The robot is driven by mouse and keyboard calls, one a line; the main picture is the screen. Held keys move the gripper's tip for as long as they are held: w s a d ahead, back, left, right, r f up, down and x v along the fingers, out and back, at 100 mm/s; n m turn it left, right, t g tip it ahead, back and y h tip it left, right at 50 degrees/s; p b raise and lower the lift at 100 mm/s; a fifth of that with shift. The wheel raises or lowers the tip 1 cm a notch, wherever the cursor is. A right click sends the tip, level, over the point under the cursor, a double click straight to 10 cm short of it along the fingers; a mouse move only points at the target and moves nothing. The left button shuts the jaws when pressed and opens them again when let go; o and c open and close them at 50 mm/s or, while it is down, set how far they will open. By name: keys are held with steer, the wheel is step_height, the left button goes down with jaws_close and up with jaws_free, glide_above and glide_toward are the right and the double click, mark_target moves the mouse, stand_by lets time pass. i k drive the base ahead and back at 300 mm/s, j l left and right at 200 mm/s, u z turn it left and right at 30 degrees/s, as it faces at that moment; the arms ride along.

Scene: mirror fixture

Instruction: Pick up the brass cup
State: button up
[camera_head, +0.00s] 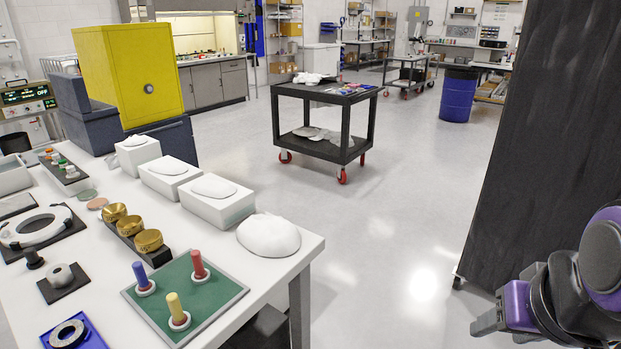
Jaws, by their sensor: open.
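Three brass-coloured round pieces sit in a row on a dark narrow block (166,257) on the white table (262,272). The back one (114,211), the middle one (130,225) and the front one (148,240) all look cup-like; I cannot tell which is meant by the brass cup. My gripper (484,322) is at the lower right, beyond the table's right edge and far from the brass pieces. Its grey jaws are small in view, open, with nothing seen between them.
A green tray (208,307) with blue, red and yellow pegs stands in front of the brass pieces. White boxes (214,207) and a white dome (268,236) lie behind and right. A white ring (36,226) is left. A dark panel (545,130) stands behind my arm; open floor lies between.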

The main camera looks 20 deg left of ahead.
mark_target(149, 241)
steer(key=i+u, duration=0.15)
steer(key=u, duration=0.3)
steer(key=i+u, duration=0.15)
steer(key=u, duration=0.25)
steer(key=i+u, duration=0.1)
steer(key=u, duration=0.35)
